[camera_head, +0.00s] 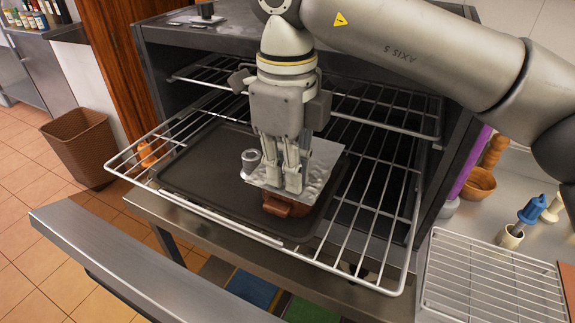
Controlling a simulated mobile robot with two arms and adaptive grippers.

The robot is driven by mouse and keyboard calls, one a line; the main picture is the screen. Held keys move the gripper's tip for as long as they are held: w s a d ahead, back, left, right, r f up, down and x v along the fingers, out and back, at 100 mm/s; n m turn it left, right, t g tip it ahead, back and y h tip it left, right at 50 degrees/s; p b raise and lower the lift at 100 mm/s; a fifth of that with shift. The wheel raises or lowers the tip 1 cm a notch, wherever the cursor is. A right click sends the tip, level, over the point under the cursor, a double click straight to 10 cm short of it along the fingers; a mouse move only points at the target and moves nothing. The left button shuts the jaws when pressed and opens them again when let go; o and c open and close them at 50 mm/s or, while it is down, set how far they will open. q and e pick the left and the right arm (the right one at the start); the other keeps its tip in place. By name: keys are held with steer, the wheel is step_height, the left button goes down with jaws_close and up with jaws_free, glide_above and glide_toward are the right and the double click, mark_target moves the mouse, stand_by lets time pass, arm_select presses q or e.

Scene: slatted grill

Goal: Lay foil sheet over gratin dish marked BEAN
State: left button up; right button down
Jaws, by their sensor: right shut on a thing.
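My right gripper (283,186) points down over the pulled-out oven rack and is shut on the foil sheet (323,161). The foil is a silvery, slightly crumpled square that shows around the fingers. A brown gratin dish (287,208) stands on the dark tray directly under the foil. Only its front side and handle show below the foil's near edge. I cannot read a BEAN marking on it. I cannot tell whether the foil rests on the dish rim or hangs just above it. My left gripper is not in view.
The dark tray (205,160) lies on the wire oven rack (345,250), with a small metal cup (251,158) left of the foil. The open oven door (150,265) crosses the front. A cooling rack (490,280) is at right. The tray's left part is clear.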

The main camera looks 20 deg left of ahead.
steer(key=shift+f+b, duration=0.35)
steer(key=shift+f, duration=0.15)
steer(key=c, duration=1.5)
jaws_free()
steer(key=shift+r+p, duration=2.5)
steer(key=shift+r, duration=1.1)
steer(key=shift+f, duration=0.15)
